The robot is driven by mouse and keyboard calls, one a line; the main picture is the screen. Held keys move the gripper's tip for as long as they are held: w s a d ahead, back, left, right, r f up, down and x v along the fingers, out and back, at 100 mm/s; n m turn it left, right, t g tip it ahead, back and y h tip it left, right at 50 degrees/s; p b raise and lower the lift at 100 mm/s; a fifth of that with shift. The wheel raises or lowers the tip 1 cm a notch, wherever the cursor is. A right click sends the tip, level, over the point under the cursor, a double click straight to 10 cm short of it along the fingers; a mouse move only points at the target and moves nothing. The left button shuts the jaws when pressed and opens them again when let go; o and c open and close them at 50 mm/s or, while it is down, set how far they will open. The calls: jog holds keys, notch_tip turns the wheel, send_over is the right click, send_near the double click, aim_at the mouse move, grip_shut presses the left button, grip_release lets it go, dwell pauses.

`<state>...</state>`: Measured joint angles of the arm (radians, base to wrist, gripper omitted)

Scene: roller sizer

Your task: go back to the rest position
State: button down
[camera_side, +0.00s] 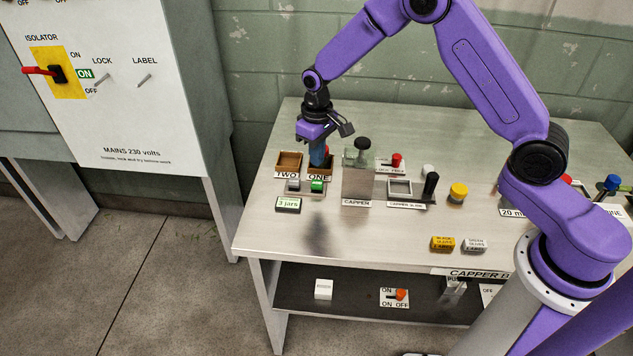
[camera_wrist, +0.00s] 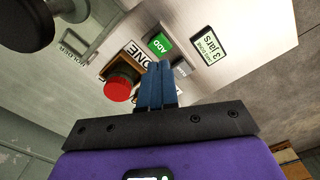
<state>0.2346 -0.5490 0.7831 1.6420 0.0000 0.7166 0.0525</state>
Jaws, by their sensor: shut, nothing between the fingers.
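My gripper (camera_side: 318,163) is shut and empty, pointing down over the tray marked ONE (camera_side: 329,172) on the metal bench. Its blue fingers are together in the wrist view (camera_wrist: 157,68). A red round top (camera_wrist: 118,89) shows beside the fingers in the wrist view, at the ONE tray; in the side view it is mostly hidden behind the fingers. I cannot tell whether the fingertips touch anything. The tray marked TWO (camera_side: 289,160) is to the left and looks empty. The display (camera_side: 288,204) reads "3 jars", with a green ADD button (camera_side: 317,186) behind it.
A grey cabinet with a red isolator handle (camera_side: 40,71) stands left.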

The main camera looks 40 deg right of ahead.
dwell(0.4)
jog(key=s+a+r+n, duration=0.2)
jog(key=s+r, duration=0.3)
jog(key=s, duration=0.3)
jog(key=s+a+r+n, duration=0.2)
jog(key=s+r, duration=0.4)
jog(key=s, duration=0.2)
jog(key=s+d+r+n, duration=0.2)
jog(key=s+d, duration=0.2)
jog(key=s, duration=0.6)
jog(key=s+d+r+n, duration=0.1)
jog(key=s+d+n, duration=0.2)
jog(key=s, duration=0.7)
jog(key=shift+s+d+r+n, duration=0.3)
jog(key=shift+d+r, duration=0.1)
jog(key=shift+d, duration=0.4)
